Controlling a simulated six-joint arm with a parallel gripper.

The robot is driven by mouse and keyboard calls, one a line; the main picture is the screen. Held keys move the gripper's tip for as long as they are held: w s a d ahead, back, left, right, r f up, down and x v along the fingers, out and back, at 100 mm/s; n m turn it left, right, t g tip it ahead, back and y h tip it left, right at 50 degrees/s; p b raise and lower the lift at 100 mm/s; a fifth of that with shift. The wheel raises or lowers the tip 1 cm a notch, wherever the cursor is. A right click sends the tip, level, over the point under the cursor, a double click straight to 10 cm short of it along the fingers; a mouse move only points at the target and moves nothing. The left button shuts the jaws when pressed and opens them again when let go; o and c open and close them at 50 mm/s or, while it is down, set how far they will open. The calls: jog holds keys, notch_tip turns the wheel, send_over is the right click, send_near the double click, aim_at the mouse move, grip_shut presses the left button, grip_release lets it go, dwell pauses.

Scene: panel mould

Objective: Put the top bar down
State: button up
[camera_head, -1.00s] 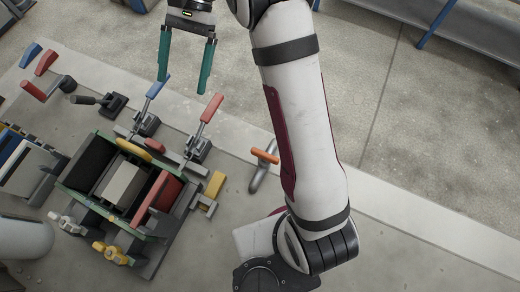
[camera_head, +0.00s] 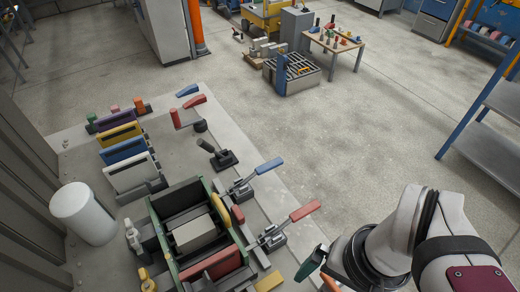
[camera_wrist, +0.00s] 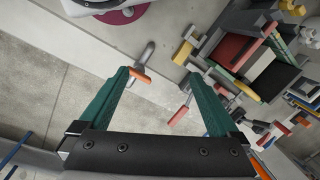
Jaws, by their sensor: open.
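The green-framed mould (camera_head: 163,238) sits on the bench at the bottom centre-left of the head view. It holds a grey block (camera_head: 195,234) and a red-topped piece (camera_head: 212,265). A bar with a yellow grip (camera_head: 237,214) lies along its right side; I cannot tell for certain that this is the top bar. Beside it are toggle clamps with a blue handle (camera_head: 269,165) and a red handle (camera_head: 305,211). My gripper (camera_wrist: 160,76) is open and empty in the wrist view, apart from the mould.
An orange-handled tool (camera_wrist: 140,75) shows near the left finger in the wrist view. Coloured panels (camera_head: 122,151) stand left of the mould, near a white cylinder (camera_head: 84,212). A black-handled clamp (camera_head: 217,154) stands behind the mould. Open floor lies beyond the bench edge.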

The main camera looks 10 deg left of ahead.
jog(key=w+a+r+n, duration=0.2)
jog(key=w+a+n, duration=0.3)
jog(key=w+n, duration=0.65)
jog(key=n, duration=1.8)
send_near(237, 212)
jog(key=shift+n+g+h, duration=0.35)
jog(key=shift+g+h, duration=0.05)
jog(key=f, duration=0.3)
jog(key=a+f, duration=0.1)
jog(key=f, duration=0.6)
jog(key=shift+a+f, duration=0.1)
jog(key=shift+a, duration=0.15)
grip_shut()
